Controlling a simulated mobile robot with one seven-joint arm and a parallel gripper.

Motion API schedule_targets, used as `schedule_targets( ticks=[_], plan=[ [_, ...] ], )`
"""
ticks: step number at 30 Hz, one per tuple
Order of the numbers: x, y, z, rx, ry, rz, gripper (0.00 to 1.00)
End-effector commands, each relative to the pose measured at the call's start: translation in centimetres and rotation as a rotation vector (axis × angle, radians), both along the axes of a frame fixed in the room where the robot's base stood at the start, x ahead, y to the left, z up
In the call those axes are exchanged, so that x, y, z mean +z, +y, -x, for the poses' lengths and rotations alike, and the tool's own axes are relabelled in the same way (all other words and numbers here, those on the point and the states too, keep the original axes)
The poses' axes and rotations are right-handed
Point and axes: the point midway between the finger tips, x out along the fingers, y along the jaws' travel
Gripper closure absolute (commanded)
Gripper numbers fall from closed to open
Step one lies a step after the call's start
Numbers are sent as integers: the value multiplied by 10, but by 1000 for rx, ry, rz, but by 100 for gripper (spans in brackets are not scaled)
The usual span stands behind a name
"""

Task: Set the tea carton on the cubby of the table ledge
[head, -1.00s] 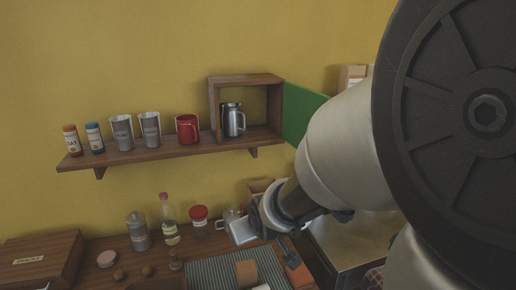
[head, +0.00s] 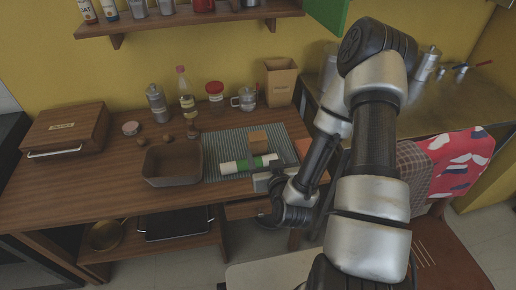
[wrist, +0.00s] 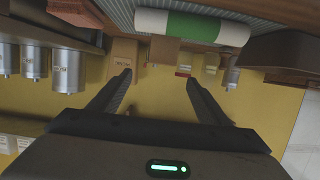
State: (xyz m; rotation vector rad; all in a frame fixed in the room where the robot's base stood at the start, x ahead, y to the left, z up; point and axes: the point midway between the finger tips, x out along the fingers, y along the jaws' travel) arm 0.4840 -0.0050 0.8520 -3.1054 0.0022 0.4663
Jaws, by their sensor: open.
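A small plain tan block (head: 258,140), possibly the tea carton, rests on the ribbed grey mat (head: 225,148); its label cannot be read. A taller tan carton (head: 281,84) with lettering stands behind the mat, against the wall. It also seems to show in the wrist view (wrist: 124,52). The wall ledge (head: 185,22) is cut off at the top, with its cubby mostly out of view; the green door (head: 327,12) hangs open. My gripper (head: 272,172) is at the table's front edge, beside the white-and-green roll. In the wrist view my gripper (wrist: 158,80) is open and empty.
The white-and-green roll (head: 248,164) lies on the mat's front. A brown bin (head: 172,165) stands left of it. A glass mug (head: 244,98), a red-lidded jar (head: 215,92) and bottles line the back. A wooden box (head: 65,130) sits far left.

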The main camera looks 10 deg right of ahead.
Motion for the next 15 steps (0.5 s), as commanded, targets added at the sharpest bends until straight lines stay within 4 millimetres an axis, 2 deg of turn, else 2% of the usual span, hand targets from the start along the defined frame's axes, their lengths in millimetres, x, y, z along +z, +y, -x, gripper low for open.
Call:
schedule_targets(
  ticks=[1,6,8,15],
  plan=[
    [-9,-1,-5,0,-5,2,30],
    [-14,0,-18,2,-5,3,30],
    [-12,-1,-32,-1,-3,1,30],
    [-27,0,-81,0,0,-1,30]
  ],
)
